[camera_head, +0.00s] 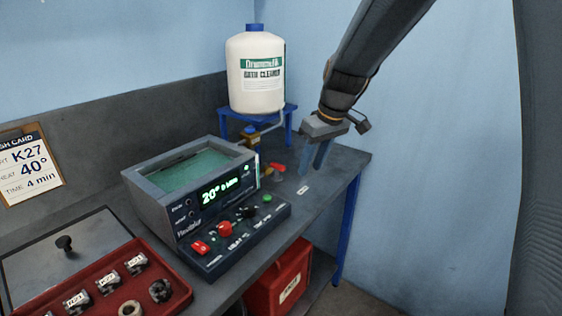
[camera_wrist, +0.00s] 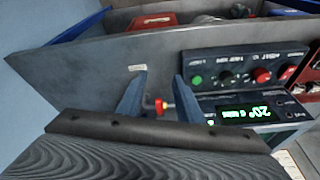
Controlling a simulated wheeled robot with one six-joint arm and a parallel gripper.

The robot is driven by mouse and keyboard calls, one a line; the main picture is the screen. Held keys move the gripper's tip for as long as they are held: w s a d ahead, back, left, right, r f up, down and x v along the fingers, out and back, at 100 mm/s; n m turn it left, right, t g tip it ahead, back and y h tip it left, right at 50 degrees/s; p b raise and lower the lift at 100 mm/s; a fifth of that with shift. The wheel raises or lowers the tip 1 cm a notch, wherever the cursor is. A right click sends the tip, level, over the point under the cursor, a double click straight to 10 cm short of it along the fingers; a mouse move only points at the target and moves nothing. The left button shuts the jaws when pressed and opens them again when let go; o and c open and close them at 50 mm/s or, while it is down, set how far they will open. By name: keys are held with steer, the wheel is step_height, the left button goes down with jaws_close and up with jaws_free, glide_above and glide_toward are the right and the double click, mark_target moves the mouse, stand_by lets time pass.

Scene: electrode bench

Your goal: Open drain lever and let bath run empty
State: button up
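The bath (camera_head: 150,190) is a grey box on the bench with green liquid in it and a lit display reading 20°. The drain lever (camera_head: 278,167) is a small red handle on a brass fitting at the bath's right side. In the wrist view the red-and-yellow lever (camera_wrist: 160,107) shows low between my two fingers, partly hidden near the right one. My gripper (camera_head: 315,168) points down above the bench, to the right of the lever. It also shows in the wrist view (camera_wrist: 160,78), with its fingers apart and nothing clearly held between them.
A white cleaner bottle (camera_head: 255,85) stands on a blue stand (camera_head: 285,115) behind the lever. The control panel (camera_head: 240,240) with knobs fronts the bath. A red tray (camera_head: 150,260) of parts and a grey lid (camera_head: 60,265) lie left. A red container (camera_head: 280,285) sits below the bench.

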mark_target(280, 165)
steer(key=w+a+r+n+y, duration=0.1)
steer(key=w+a+r+n, duration=0.2)
steer(key=w+a, duration=0.35)
steer(key=x, duration=0.2)
steer(key=p+x, duration=0.1)
steer(key=x, duration=0.2)
steer(key=p+x, duration=0.1)
steer(key=x, duration=0.1)
steer(key=shift+w+d+f, duration=0.2)
steer(key=shift+w+f, duration=0.1)
steer(key=shift+w, duration=0.1)
steer(key=shift+d, duration=0.1)
jaws_close()
